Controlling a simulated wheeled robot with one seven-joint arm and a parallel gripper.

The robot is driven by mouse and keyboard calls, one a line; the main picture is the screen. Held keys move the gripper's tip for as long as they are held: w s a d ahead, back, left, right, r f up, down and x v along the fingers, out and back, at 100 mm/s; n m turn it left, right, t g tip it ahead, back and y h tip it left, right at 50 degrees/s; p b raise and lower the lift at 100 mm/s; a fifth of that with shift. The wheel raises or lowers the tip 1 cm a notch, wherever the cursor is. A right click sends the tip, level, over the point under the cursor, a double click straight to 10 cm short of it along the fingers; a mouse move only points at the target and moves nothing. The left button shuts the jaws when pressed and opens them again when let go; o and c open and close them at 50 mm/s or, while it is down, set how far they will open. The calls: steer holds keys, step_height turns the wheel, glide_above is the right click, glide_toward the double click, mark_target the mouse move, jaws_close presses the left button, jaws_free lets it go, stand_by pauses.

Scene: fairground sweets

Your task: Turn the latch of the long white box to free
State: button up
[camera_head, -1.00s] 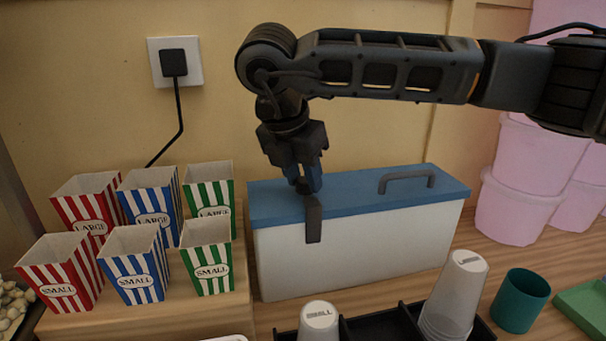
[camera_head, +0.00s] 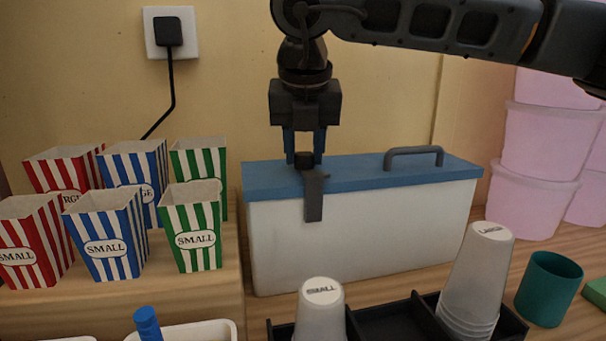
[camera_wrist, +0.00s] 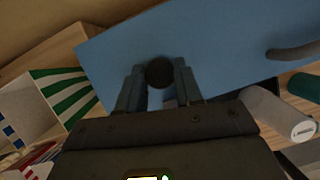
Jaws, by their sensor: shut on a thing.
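The long white box (camera_head: 360,235) stands on the wooden counter with its blue lid (camera_head: 350,178) on. Its dark grey latch (camera_head: 313,200) lies at the lid's front edge, with a flat plate hanging down the white front. A round dark knob (camera_wrist: 159,72) tops the latch. My gripper (camera_head: 304,160) points straight down over the lid's left part, one finger on each side of the knob, and is shut on it. In the wrist view my gripper (camera_wrist: 158,84) has the knob between its fingertips. The fingers' exact contact is hard to see.
A grey handle (camera_head: 414,153) rises from the lid's right part. Striped popcorn boxes (camera_head: 195,235) stand close on the left. A black tray (camera_head: 385,322) with cups (camera_head: 470,285) and a teal cup (camera_head: 548,288) are in front. Pink tubs (camera_head: 540,165) stand at right.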

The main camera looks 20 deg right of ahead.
steer(key=n+y+b, duration=0.1)
steer(key=n+b, duration=0.1)
steer(key=n+y+b, duration=0.1)
steer(key=n+b, duration=0.1)
steer(key=n, duration=0.1)
steer(key=shift+d+f+n, duration=0.15)
steer(key=shift+d+n, duration=0.05)
steer(key=shift+n, duration=0.1)
steer(key=n+y, duration=0.1)
steer(key=n, duration=0.1)
steer(key=shift+n+b, duration=0.3)
steer(key=shift+b, duration=0.05)
steer(key=shift+d+n+y, duration=0.1)
steer(key=shift+n+y, duration=0.6)
steer(key=shift+n, duration=0.8)
steer(key=o, duration=1)
steer(key=shift+g, duration=0.3)
steer(key=shift+v, duration=4.05)
